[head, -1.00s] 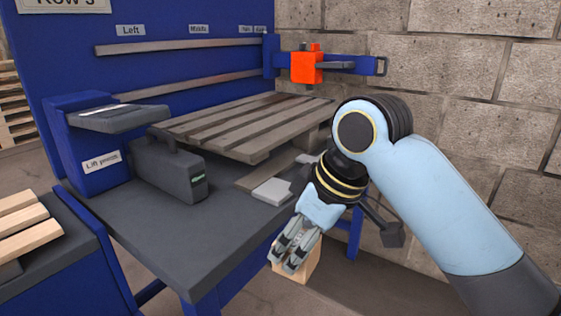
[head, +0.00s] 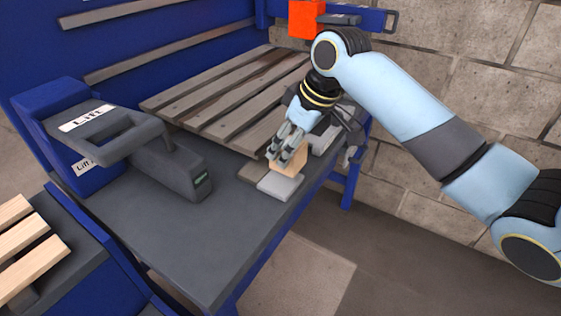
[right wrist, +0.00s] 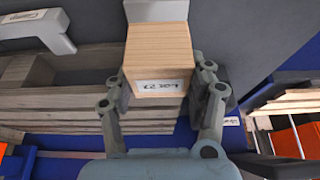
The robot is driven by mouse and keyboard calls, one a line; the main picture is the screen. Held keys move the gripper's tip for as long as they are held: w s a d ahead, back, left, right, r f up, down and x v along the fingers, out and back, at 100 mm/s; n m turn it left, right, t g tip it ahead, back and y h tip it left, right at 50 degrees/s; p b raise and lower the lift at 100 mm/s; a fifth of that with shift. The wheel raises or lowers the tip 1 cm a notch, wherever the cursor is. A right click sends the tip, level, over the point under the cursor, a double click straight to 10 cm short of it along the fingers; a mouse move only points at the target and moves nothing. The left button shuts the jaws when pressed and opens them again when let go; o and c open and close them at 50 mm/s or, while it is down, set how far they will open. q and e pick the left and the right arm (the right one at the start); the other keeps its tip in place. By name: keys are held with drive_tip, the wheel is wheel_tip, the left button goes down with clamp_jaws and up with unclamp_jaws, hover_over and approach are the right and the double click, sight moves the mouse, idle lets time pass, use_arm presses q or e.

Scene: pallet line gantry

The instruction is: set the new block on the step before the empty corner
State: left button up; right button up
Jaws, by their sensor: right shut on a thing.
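My right gripper (head: 282,150) is shut on a pale wooden block (head: 290,160), at the pallet's near right corner. A light grey plate, seemingly the step (head: 281,187), lies on the bench just in front of the block. The block overlaps its far edge in the picture; I cannot tell whether they touch. The grey slatted pallet (head: 215,100) lies behind. Its corner is partly hidden by my gripper. My left gripper is out of view.
A dark grey lift handle (head: 100,130) and a grey unit (head: 175,170) stand left on the dark bench (head: 190,245). An orange-red block (head: 304,20) sits on a blue arm at the back. Pale slats (head: 28,240) lie at lower left. The front bench is clear.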

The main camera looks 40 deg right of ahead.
sight(302, 147)
drive_tip(key=shift+w+a+f, duration=0.1)
drive_tip(key=shift+w+f, duration=0.5)
drive_tip(key=shift+w, duration=0.35)
drive_tip(key=shift+w+f, duration=0.1)
drive_tip(key=shift+f, duration=0.25)
wheel_tip(302, 147, down, 3)
drive_tip(key=shift+f, duration=0.15)
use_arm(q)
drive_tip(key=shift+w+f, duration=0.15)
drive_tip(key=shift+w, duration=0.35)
use_arm(e)
drive_tip(key=shift+f, duration=0.1)
drive_tip(key=o, duration=1.3)
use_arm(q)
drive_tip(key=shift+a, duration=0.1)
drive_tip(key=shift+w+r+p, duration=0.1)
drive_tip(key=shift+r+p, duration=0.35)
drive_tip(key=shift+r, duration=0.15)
use_arm(e)
drive_tip(key=v, duration=1.2)
